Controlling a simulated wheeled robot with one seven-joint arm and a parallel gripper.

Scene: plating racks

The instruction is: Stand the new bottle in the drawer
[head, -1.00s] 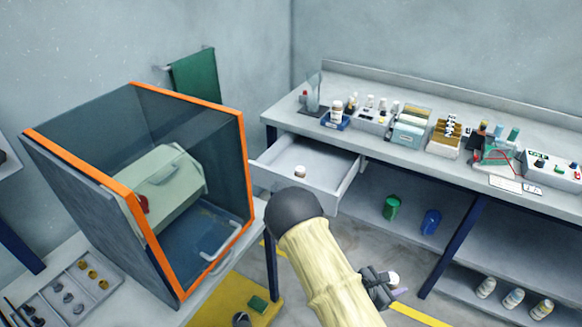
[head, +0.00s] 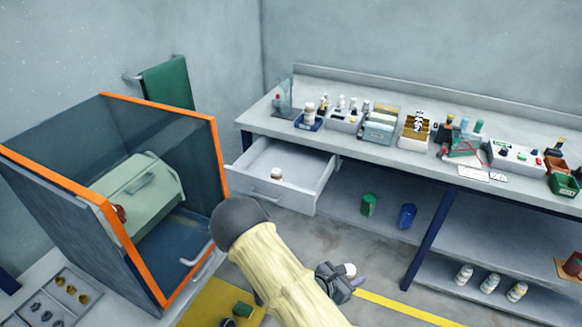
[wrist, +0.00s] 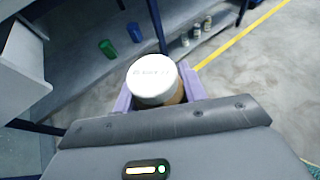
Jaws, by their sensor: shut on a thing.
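My gripper (head: 352,279) is shut on a bottle with a white cap (head: 349,270). In the wrist view the bottle (wrist: 153,81) shows its round white lid and a brownish body between the purple fingers; its lower part is hidden. The drawer (head: 262,188) under the bench is pulled open. A small bottle with a white cap (head: 277,174) stands inside it toward the front; the rest of the drawer floor looks bare. My gripper is below and to the right of the drawer in the head view, apart from it. The drawer also shows in the wrist view (wrist: 24,75).
The bench (head: 390,150) carries a blue tray with bottles (head: 309,122), file boxes and other items. Its lower shelf holds a green cup (head: 369,204), a blue cup (head: 407,215) and white-capped bottles (head: 490,283). An orange-framed glass cabinet (head: 219,150) stands left of the drawer.

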